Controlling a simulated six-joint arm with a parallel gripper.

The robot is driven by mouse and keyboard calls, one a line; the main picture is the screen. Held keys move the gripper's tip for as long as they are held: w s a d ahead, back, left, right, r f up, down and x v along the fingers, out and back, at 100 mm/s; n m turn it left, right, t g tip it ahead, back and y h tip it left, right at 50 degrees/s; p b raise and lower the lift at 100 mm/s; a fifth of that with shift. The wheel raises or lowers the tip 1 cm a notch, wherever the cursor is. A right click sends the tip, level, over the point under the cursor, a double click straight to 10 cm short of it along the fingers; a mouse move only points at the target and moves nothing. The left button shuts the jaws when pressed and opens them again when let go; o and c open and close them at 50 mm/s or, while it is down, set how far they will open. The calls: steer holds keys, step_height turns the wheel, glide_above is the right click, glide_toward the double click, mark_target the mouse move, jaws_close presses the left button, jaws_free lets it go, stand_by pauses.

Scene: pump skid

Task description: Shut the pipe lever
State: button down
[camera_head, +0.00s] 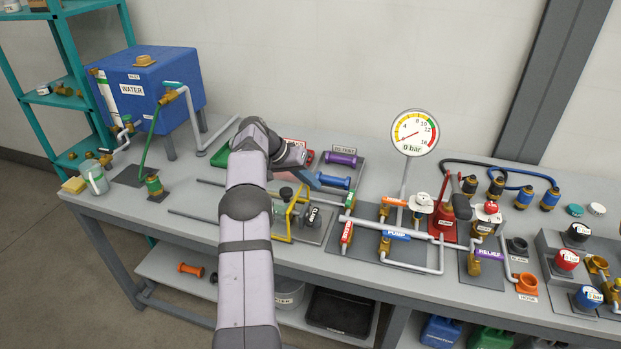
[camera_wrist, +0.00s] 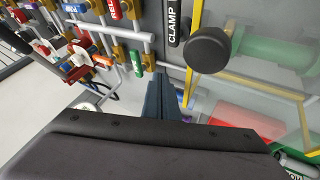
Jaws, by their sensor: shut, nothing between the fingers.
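No label reading "pipe" is legible, so I cannot tell which lever is the pipe lever. Levers on the pipework include a red one (camera_head: 347,232) with small lettering, a blue one marked PUMP (camera_head: 397,234) and a purple one marked RELIEF (camera_head: 490,255). The tank's outlet pipe has a teal handle (camera_head: 172,85) on top. In the wrist view a green handle (camera_wrist: 136,63) and a red labelled handle (camera_wrist: 113,9) sit on brass fittings. My gripper (camera_head: 313,181) is shut and empty above the bench behind the yellow clamp frame; its dark blue fingers (camera_wrist: 168,97) also show in the wrist view.
The yellow frame (camera_head: 290,216) with a clear guard and black knob (camera_wrist: 208,48) stands close to my gripper. A gauge reading 0 bar (camera_head: 414,132) rises at right. The blue WATER tank (camera_head: 150,88) stands left.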

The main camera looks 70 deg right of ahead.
mark_target(350, 200)
steer(key=p+x, duration=0.2)
steer(key=x, duration=0.4)
steer(key=shift+s+f, duration=0.1)
steer(key=shift+s+d+f+p, duration=0.1)
steer(key=shift+s+d+p, duration=0.15)
steer(key=shift+s+p, duration=0.55)
steer(key=shift+s+a+f+p, duration=0.15)
steer(key=shift+s+p, duration=0.45)
steer(key=shift+s, duration=0.7)
